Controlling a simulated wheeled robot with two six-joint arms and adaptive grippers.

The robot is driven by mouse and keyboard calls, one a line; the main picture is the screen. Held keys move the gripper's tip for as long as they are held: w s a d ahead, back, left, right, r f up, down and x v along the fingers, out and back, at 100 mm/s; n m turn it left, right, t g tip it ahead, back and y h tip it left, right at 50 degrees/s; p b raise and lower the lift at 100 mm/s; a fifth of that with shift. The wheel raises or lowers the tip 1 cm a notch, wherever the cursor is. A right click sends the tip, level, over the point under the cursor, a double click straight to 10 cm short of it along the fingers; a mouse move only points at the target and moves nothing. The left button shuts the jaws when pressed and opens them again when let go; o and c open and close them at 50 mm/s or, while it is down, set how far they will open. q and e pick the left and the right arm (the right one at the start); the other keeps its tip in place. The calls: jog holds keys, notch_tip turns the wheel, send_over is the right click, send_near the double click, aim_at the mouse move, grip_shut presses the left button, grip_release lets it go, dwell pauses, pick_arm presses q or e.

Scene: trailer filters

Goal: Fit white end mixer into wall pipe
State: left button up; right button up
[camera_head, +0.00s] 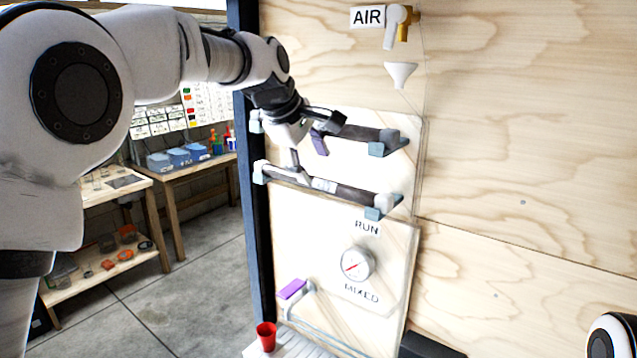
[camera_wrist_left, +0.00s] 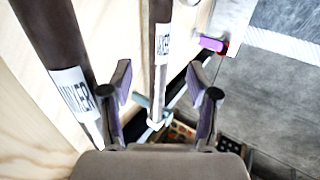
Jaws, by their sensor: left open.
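Two dark tubular mixers lie on the wall panel, an upper one (camera_head: 362,133) and a lower one (camera_head: 350,193), both in grey-blue holders. In the left wrist view, one labelled mixer (camera_wrist_left: 160,65) ends in a white tip between the finger lines; another (camera_wrist_left: 55,40) is at the left, also with a label. My left gripper (camera_head: 328,132) is at the left part of the upper mixer. Its purple-padded fingers (camera_wrist_left: 162,90) are apart and hold nothing that I can see. I cannot tell which opening is the wall pipe. My right gripper is out of view.
An AIR valve (camera_head: 395,28) and a white funnel (camera_head: 400,74) are above. A gauge (camera_head: 357,263), a purple handle (camera_head: 292,289) and a red cup (camera_head: 266,336) are below. A dark post (camera_head: 250,200) edges the panel. Workbenches (camera_head: 180,165) stand at left.

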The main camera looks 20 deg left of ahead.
aim_at(323, 182)
pick_arm(q)
jog(key=p+x, duration=0.2)
jog(key=x, duration=0.4)
jog(key=shift+w+f+p, duration=0.15)
jog(key=shift+w+p, duration=0.1)
jog(key=shift+p, duration=0.15)
jog(key=shift+a+f, duration=0.1)
jog(key=shift+f, duration=0.05)
jog(key=shift+d, duration=0.2)
jog(key=c, duration=0.9)
grip_shut()
